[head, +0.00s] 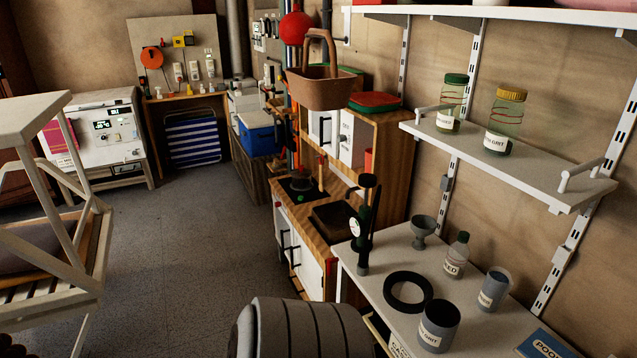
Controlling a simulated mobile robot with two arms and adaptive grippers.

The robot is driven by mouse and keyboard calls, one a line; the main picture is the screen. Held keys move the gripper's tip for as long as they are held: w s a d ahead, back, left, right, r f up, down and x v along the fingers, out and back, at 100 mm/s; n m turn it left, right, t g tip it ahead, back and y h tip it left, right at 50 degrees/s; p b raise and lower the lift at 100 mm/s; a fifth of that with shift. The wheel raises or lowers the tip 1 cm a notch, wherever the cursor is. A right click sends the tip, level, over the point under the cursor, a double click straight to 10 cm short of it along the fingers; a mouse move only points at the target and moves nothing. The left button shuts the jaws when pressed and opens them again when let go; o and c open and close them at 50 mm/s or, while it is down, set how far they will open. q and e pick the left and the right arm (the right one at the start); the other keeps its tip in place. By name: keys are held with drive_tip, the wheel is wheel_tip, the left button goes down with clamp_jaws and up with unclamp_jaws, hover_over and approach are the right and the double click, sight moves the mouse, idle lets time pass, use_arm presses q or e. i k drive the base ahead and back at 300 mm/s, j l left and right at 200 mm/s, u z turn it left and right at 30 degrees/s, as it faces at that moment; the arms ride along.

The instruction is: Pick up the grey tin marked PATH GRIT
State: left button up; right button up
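A dark grey open tin (438,326) stands upright on the white bench at the lower right in the head view. Its pale label seems to end in GRIT; the first word is too small to read surely. A second, lighter grey tin (494,289) stands behind it to the right, with a label I cannot read. A black ring (389,300) lies just left of and behind the front tin. Neither of my grippers is in view.
The bench (385,263) also holds a grey goblet-like cup (424,231), a labelled bottle (456,256) and a blue box (545,345). A shelf (535,178) with two jars overhangs behind. A grey ribbed object (300,328) stands left of the bench. Floor (195,250) is clear.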

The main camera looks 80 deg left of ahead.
sight(441, 320)
drive_tip(key=u, duration=1.65)
